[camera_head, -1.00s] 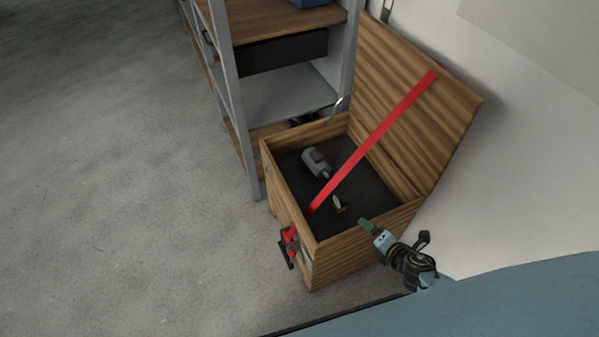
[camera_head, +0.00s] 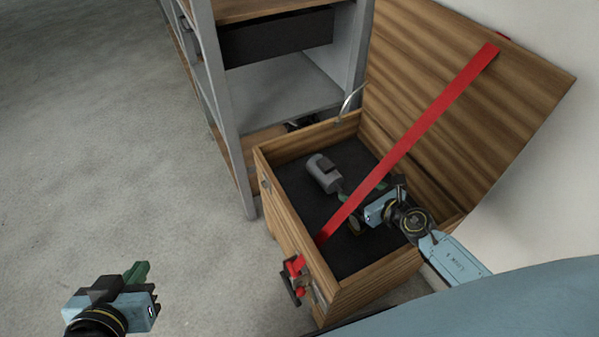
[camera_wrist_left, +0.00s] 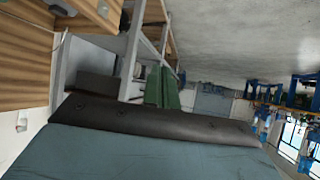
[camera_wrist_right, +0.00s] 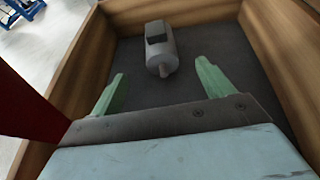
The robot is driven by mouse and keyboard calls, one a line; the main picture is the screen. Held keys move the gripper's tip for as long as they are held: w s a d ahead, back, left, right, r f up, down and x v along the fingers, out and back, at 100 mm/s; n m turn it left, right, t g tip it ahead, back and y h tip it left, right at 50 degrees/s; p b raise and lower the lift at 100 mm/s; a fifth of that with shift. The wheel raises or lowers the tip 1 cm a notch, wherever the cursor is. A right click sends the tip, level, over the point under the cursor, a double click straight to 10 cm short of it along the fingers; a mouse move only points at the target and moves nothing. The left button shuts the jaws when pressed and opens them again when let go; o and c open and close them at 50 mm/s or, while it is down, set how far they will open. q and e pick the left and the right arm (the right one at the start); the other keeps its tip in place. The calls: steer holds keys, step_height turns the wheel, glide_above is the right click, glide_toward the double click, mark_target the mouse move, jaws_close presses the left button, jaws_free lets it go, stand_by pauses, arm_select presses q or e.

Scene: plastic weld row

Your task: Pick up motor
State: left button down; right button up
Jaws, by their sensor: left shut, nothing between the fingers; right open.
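The grey motor (camera_head: 324,174) lies on the dark floor of the open wooden box (camera_head: 288,217), near its far left part. It also shows in the right wrist view (camera_wrist_right: 159,46), ahead of the fingers with its shaft towards them. My right gripper (camera_head: 350,212) is inside the box, open and empty, a short way from the motor's shaft end; its two green fingers (camera_wrist_right: 160,88) stand apart. My left gripper (camera_head: 138,273) is outside the box at the lower left, shut and empty. Its green fingers (camera_wrist_left: 162,88) are together in the left wrist view.
A red strap (camera_head: 415,137) runs from the raised lid (camera_head: 455,60) to the box's front, beside my right gripper. A metal shelf (camera_head: 232,120) with a black bin (camera_head: 278,38) stands behind the box. The floor (camera_head: 110,150) at left is clear.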

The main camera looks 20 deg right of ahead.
mark_target(332, 172)
steer(key=b+x, duration=0.2)
steer(key=x, duration=0.5)
steer(key=shift+w+a+f+b, duration=0.1)
steer(key=shift+f+b, duration=0.05)
steer(key=shift+b, duration=0.25)
steer(key=shift+w+a+f, duration=0.1)
steer(key=shift+w, duration=0.25)
steer(key=b+x, duration=0.2)
steer(key=x, duration=0.2)
steer(key=shift+s+b, duration=0.1)
steer(key=shift+b, duration=0.3)
steer(key=shift+w+a+f+b, duration=0.2)
steer(key=shift+w+f+b, duration=0.1)
steer(key=shift+w, duration=0.25)
arm_select(q)
steer(key=d+r+t+h, duration=0.3)
steer(key=r+t+h, duration=0.1)
steer(key=r+t, duration=1)
step_height(332, 172, up, 4)
steer(key=shift+r+h, duration=0.1)
steer(key=shift+h, duration=0.3)
arm_select(e)
steer(key=shift+r, duration=0.1)
arm_select(q)
steer(key=shift+d, duration=0.1)
arm_select(e)
jaws_close()
steer(key=shift+w+r, duration=0.15)
steer(key=shift+r, duration=0.05)
